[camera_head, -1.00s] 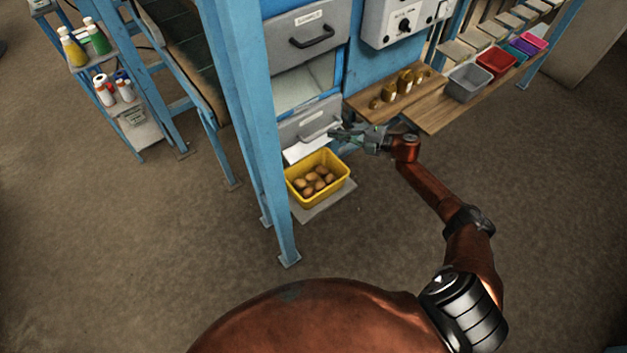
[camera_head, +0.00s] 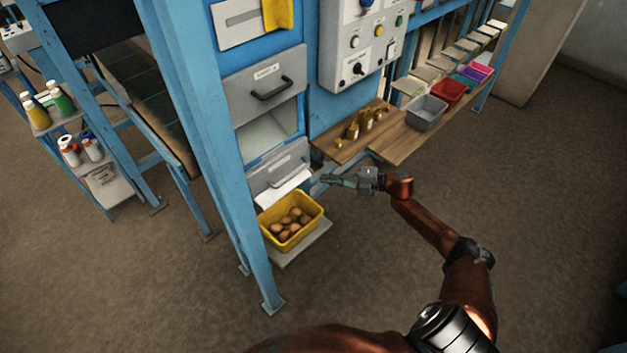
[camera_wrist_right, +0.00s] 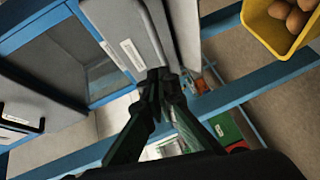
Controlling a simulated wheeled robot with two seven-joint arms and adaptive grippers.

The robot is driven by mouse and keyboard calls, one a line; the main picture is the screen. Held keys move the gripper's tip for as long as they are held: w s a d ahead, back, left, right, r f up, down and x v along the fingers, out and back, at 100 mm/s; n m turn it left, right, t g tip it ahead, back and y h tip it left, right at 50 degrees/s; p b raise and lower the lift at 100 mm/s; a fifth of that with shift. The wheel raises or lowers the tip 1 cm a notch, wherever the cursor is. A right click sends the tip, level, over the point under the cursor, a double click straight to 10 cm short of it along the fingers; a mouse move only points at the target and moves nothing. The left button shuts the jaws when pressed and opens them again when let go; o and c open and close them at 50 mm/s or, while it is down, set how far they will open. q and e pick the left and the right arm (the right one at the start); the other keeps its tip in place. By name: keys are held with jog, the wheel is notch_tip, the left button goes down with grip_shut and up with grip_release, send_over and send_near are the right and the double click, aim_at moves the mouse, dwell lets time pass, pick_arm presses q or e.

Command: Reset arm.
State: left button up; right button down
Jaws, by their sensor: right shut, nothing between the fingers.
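My right gripper (camera_head: 326,179) is shut and empty. It hangs just right of the lower grey drawer front (camera_head: 276,172) of the blue machine, above and to the right of the yellow bin (camera_head: 266,219). In the right wrist view its fingers (camera_wrist_right: 160,82) are together, pointing at the grey panels, and the yellow bin (camera_wrist_right: 262,28) shows at the top right. The right arm reaches in from the bottom right. My left gripper is not in view.
The yellow bin holds several brown potato-like items (camera_head: 290,224) and stands on a low plate. A wooden shelf (camera_head: 345,146) with small jars lies behind the gripper. A grey bin (camera_head: 427,113) and red bin (camera_head: 450,92) stand to the right. A blue post (camera_head: 222,170) stands left. Floor at right is clear.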

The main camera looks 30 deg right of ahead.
jog(key=v, duration=0.4)
jog(key=shift+w+d+r, duration=0.1)
jog(key=shift+w+d, duration=0.1)
jog(key=shift+d, duration=0.1)
